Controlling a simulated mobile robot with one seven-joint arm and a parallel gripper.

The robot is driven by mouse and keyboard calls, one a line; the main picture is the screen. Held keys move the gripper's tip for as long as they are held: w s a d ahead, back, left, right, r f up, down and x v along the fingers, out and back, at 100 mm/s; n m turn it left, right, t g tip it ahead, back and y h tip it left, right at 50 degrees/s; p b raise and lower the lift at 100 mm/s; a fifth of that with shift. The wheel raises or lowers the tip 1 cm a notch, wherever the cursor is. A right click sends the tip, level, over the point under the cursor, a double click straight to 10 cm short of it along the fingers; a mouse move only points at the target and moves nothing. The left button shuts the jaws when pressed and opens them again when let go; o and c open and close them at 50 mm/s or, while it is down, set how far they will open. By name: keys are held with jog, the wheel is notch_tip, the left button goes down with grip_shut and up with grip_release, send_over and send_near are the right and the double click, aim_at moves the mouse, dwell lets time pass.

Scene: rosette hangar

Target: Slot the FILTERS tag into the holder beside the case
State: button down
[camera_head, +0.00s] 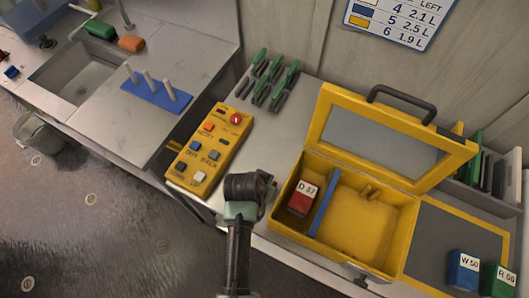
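The yellow case (408,257) stands open on the counter, its windowed lid (318,125) tilted up at the back. A red box marked D 87 (301,201) and a blue divider (325,203) are inside its left part. I cannot make out a tag reading FILTERS in this view, and I cannot identify its holder beside the case. My gripper (270,188) is just left of the case's front left corner, above the counter. Its fingers are small, dark and partly hidden by the wrist, so their opening and any held thing are unclear.
A yellow button panel (222,157) lies left of my gripper. Several green-and-grey clips (270,78) stand behind it. Right of the case are a grey mat (430,237), a blue box (462,270) and a green box (496,281). Upright panels (488,168) stand at far right.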

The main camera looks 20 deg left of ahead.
dwell(0.3)
jog(key=c, duration=0.7)
grip_release()
jog(key=shift+c, duration=0.2)
jog(key=o, duration=0.4)
jog(key=shift+r, duration=0.1)
notch_tip(320, 180, up, 16)
jog(key=p, duration=1.4)
jog(key=shift+p, duration=0.35)
